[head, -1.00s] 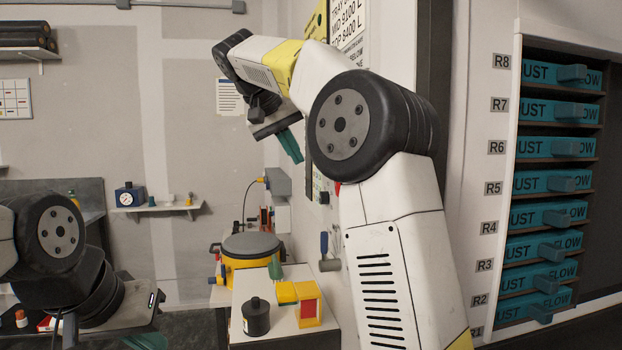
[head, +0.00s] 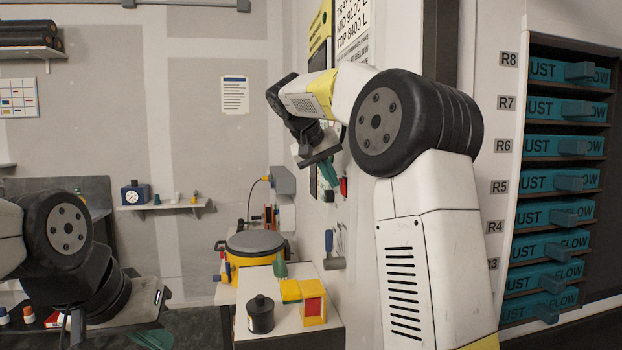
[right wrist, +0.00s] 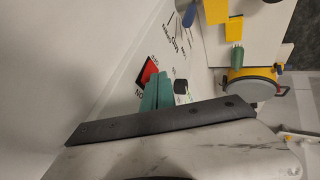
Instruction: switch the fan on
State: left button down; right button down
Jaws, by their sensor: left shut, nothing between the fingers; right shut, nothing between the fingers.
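A red rocker switch (head: 343,187) is on the white wall panel. It also shows in the right wrist view (right wrist: 148,71), with OFF and ON lettering at its two ends. My right gripper (head: 329,172) has teal fingers, shut and empty, just left of the switch in the head view. In the right wrist view the fingertips (right wrist: 157,86) are close beside the switch; I cannot tell whether they touch it. My left gripper (head: 152,340) is low at the left, shut and empty, partly cut off by the frame's edge. I cannot make out the fan itself.
A black knob (right wrist: 181,87) is on the panel near my right fingers. Teal drawers (head: 560,180) are at the right.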

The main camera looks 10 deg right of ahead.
jog(key=shift+d, duration=0.1)
jog(key=shift+d+r+y, duration=0.2)
jog(key=shift+d+y, duration=0.2)
jog(key=shift+a, duration=0.1)
jog(key=shift+r, duration=0.75)
